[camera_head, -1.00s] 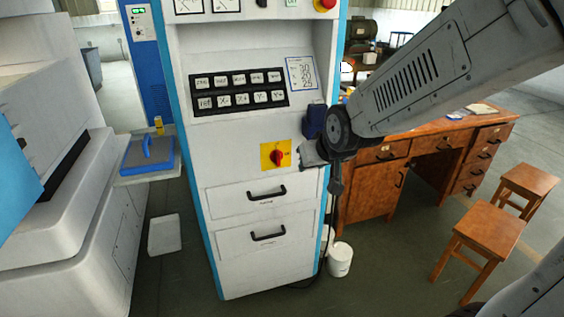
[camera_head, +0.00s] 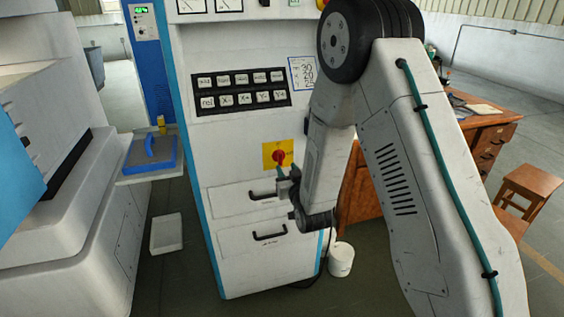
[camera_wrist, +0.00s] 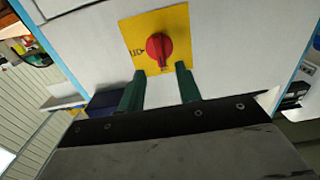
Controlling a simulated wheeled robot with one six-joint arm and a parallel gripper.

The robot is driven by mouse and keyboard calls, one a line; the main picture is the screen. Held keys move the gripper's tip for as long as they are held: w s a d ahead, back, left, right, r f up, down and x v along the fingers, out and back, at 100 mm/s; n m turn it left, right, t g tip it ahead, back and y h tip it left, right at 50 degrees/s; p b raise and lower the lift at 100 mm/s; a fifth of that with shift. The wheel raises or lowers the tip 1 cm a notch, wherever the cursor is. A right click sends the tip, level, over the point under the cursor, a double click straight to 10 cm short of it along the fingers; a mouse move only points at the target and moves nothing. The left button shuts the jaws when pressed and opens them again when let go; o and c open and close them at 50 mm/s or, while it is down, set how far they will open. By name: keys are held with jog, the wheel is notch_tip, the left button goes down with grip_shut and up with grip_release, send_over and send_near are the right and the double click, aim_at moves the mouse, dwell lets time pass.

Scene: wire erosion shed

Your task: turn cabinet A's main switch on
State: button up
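The main switch is a red rotary knob (camera_head: 279,156) on a yellow square plate (camera_head: 268,148), on the front of the white cabinet (camera_head: 235,151) with light blue edges. My gripper (camera_head: 268,181) is just below the switch in the head view. In the wrist view the red knob (camera_wrist: 159,46) sits on the tilted yellow plate (camera_wrist: 176,22), ahead of my gripper (camera_wrist: 160,72). Its two green fingers are apart with nothing between them. The fingertips reach the plate's lower edge in that picture; whether they touch anything I cannot tell.
Above the switch is a black button panel (camera_head: 240,92). Below it are drawers with black handles (camera_head: 269,236). A white bucket (camera_head: 341,260) stands on the floor at the cabinet's right. A wooden desk (camera_head: 366,190) and stool (camera_head: 529,187) stand further right.

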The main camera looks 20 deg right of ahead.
aim_at(281, 159)
jog(key=w, duration=0.6)
grip_shut()
